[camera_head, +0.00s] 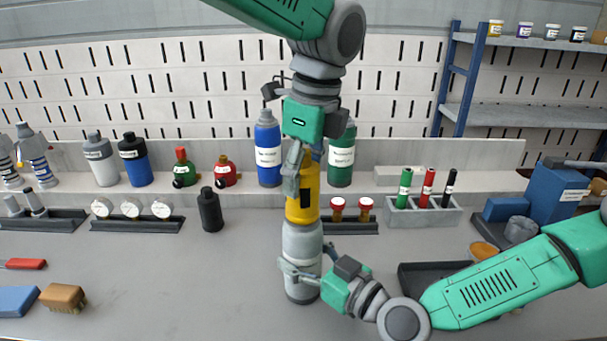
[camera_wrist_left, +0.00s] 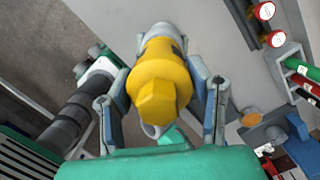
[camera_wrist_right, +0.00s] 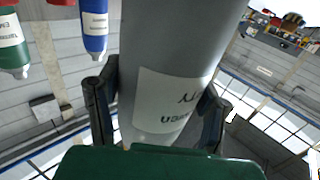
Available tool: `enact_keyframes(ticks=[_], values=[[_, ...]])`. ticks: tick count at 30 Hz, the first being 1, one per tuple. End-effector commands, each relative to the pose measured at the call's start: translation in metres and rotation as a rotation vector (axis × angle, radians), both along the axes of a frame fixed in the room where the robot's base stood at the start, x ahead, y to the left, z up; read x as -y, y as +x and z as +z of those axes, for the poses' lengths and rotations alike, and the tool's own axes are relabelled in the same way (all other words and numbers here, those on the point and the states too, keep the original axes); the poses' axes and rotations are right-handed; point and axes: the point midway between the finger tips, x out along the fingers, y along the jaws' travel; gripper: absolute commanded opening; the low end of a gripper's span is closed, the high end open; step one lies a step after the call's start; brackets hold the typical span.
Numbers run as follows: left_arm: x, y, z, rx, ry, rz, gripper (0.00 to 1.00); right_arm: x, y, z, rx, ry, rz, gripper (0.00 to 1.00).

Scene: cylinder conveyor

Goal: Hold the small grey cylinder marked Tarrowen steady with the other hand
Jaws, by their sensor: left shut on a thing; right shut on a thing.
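The small grey cylinder (camera_head: 303,241) stands upright on the bench in the head view. In the right wrist view it fills the middle, and its white label (camera_wrist_right: 165,103) is upside down and only partly readable. My right gripper (camera_head: 308,264) is shut around the cylinder's lower half from the right. A yellow part (camera_head: 303,207) with a dark patch sits upright on the cylinder's top, in line with it. My left gripper (camera_head: 303,178) is shut on the yellow part from above. The left wrist view shows the yellow part (camera_wrist_left: 160,85) between its fingers.
Blue (camera_head: 268,150) and green (camera_head: 342,160) bottles stand behind. A black bottle (camera_head: 210,210) is left of the cylinder. A marker holder (camera_head: 422,217) and a dark tray (camera_head: 420,275) are to the right. The bench front left of the cylinder is mostly clear.

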Motion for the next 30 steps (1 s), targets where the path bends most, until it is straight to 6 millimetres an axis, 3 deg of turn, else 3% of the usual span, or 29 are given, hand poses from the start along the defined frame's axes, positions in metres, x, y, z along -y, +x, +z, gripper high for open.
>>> enact_keyframes(ticks=[3, 4, 5, 16, 26, 30], values=[[0.0, 0.0, 0.0, 0.001, -0.001, -0.003, 0.06, 0.0, 0.0, 0.0, 0.001, 0.0, 0.0, 0.26], [0.0, 0.0, 0.0, 0.001, -0.001, -0.003, 0.53, 0.0, 0.0, 0.0, 0.001, 0.0, 0.0, 0.26], [0.0, 0.0, 0.0, 0.0, 0.0, -0.003, 0.64, 0.0, 0.0, 0.0, 0.001, 0.0, 0.0, 0.26], [0.0, 0.0, 0.002, 0.001, -0.001, -0.005, 0.64, 0.0, 0.0, 0.0, 0.001, 0.001, 0.0, 0.26], [0.0, 0.0, 0.024, 0.0, -0.001, -0.007, 0.64, 0.0, 0.0, 0.0, 0.001, 0.001, 0.0, 0.26], [0.0, 0.0, 0.025, -0.002, -0.002, -0.122, 0.64, 0.0, 0.0, 0.0, 0.001, 0.001, 0.0, 0.26]])
